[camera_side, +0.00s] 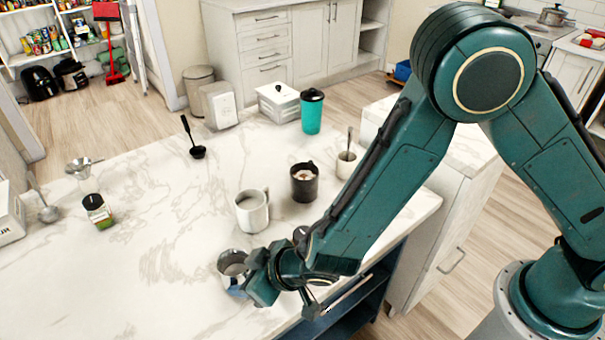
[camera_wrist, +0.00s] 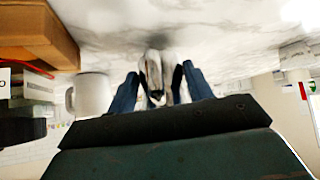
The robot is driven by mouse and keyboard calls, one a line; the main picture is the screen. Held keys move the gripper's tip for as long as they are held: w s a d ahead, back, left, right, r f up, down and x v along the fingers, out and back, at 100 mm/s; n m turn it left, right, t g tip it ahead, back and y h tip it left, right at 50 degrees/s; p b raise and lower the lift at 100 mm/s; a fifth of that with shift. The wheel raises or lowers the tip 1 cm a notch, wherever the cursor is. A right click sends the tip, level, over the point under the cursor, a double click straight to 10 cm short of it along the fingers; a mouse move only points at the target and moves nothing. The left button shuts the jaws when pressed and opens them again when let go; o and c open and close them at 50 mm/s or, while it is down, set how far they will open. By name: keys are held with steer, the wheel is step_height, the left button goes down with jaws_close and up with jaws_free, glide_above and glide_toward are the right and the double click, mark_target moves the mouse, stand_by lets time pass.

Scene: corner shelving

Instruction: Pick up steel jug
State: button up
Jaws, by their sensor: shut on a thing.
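The steel jug (camera_side: 231,264) is a small shiny metal pitcher near the front edge of the marble counter (camera_side: 150,260) in the side view. My gripper (camera_side: 246,286) is at its lower right side, shut on it. In the wrist view, the jug (camera_wrist: 155,72) sits between the two blue fingers of my gripper (camera_wrist: 160,85). The gripper and wrist hide part of the jug's right side. I cannot tell whether its base touches the counter.
A white mug (camera_side: 252,212) stands just behind the jug, and a black cup (camera_side: 304,183) and a small cup with a spoon (camera_side: 346,164) stand farther right. A teal tumbler (camera_side: 312,112) is at the back. The counter's left middle is clear.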

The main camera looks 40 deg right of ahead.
mark_target(246, 268)
step_height(246, 268, up, 18)
steer(key=shift+r, duration=0.1)
stand_by(0.5)
stand_by(0.5)
